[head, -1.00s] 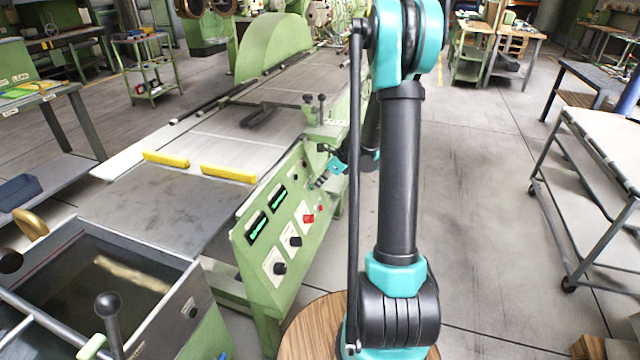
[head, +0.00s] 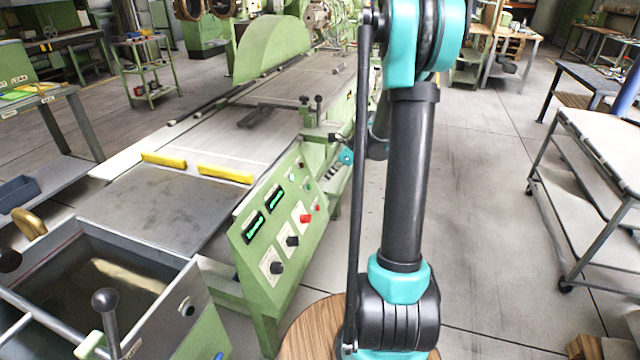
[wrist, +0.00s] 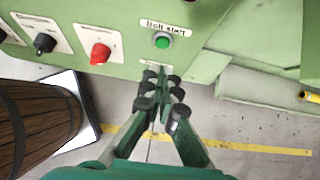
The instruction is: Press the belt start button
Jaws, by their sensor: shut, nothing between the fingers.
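The belt start button is a round green button (wrist: 162,41) under a handwritten label on the green control panel (head: 250,275). In the wrist view it is at the top centre and uncovered. My gripper (wrist: 160,76) is shut and empty, its dark fingertips together just below the button in the picture. A gap in depth to the panel cannot be judged exactly. The fingertips partly hide a second small label under the button. In the head view my gripper is small, beside the panel's right edge and partly behind my arm.
A red knob (wrist: 100,53) and a black knob (wrist: 45,43) sit left of the button; the red knob also shows in the head view (head: 306,218). A wooden barrel-like object (wrist: 38,120) stands at lower left. Open floor (head: 480,210) lies right of the panel.

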